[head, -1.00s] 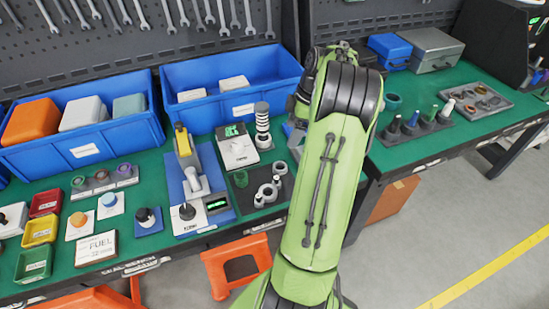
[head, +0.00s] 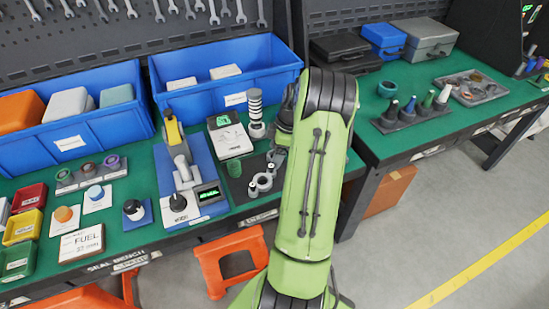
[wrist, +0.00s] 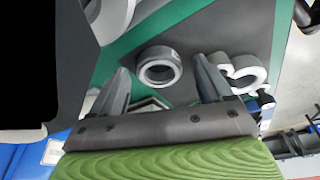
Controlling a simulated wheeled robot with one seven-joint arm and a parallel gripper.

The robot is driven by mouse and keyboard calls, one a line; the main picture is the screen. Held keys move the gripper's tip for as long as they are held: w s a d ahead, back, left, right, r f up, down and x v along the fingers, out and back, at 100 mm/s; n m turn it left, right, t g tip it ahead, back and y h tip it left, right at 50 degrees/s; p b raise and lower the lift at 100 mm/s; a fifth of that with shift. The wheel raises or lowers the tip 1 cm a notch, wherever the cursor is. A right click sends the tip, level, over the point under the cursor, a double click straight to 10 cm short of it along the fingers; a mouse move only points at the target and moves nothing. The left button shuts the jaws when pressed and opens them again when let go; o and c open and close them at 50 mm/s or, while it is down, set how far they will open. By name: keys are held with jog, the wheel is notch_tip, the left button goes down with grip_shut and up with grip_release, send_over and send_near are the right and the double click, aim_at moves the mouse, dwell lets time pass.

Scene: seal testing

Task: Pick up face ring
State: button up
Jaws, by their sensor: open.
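In the wrist view a thick grey ring (wrist: 143,72), which looks like the face ring, lies flat on a dark mat (wrist: 215,45). My gripper (wrist: 160,64) is open, with one finger on each side of this ring in the picture. I see no contact, and the jaws hold nothing. A paler ring-shaped part (wrist: 232,75) lies just right of the right finger. In the head view small grey rings (head: 264,183) lie on the dark mat left of my arm. My arm hides my gripper there, and I cannot tell which ring is the same one.
A press-like fixture on a blue base (head: 208,150) stands left of the mat. A white device with a green screen (head: 231,143) and a striped post (head: 255,105) stand behind the mat. Blue bins (head: 225,80) line the back. A second bench (head: 450,125) is at right.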

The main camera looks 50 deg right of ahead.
jog(key=c, duration=1.1)
